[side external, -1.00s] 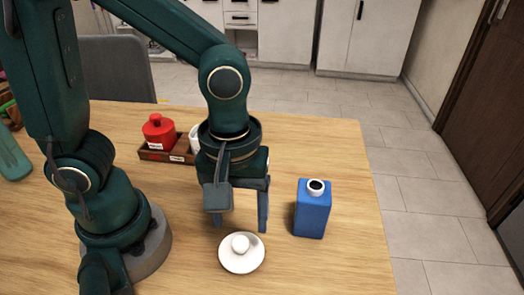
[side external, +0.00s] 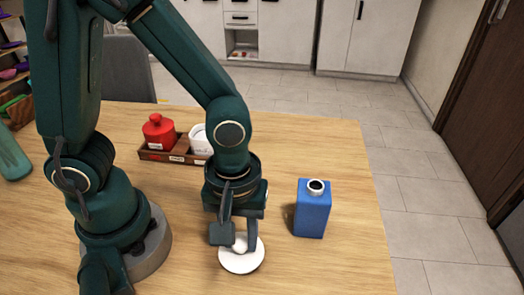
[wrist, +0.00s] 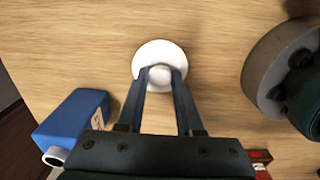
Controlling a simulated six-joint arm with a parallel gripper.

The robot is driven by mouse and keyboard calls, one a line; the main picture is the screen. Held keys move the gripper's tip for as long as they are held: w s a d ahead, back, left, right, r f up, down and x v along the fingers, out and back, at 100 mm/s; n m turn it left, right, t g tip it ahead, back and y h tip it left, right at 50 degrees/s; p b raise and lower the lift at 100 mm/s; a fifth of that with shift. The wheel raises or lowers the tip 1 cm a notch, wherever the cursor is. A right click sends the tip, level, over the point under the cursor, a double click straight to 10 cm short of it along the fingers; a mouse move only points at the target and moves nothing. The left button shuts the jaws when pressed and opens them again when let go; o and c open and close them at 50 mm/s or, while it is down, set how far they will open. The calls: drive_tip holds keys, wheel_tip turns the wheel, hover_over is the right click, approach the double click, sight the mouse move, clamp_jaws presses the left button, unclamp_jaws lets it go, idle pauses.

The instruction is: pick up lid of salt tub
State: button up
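The white round lid (side external: 243,264) with a ball knob lies flat on the wooden table; it also shows in the wrist view (wrist: 160,47). My gripper (side external: 240,246) points down over it. In the wrist view its two fingers (wrist: 160,76) stand close on either side of the knob and look to be touching it. The lid shows no clear gap above the table. The white tub (side external: 200,140) stands in a wooden tray (side external: 158,155) at the back, partly hidden by my arm.
A red lidded pot (side external: 158,133) stands in the tray's left part. A blue bottle-like container (side external: 312,212) with a white-rimmed opening stands upright right of my gripper, and also shows in the wrist view (wrist: 72,118). The front right of the table (side external: 340,265) is clear.

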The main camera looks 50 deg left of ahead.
clamp_jaws()
drive_tip(key=shift+r, duration=0.1)
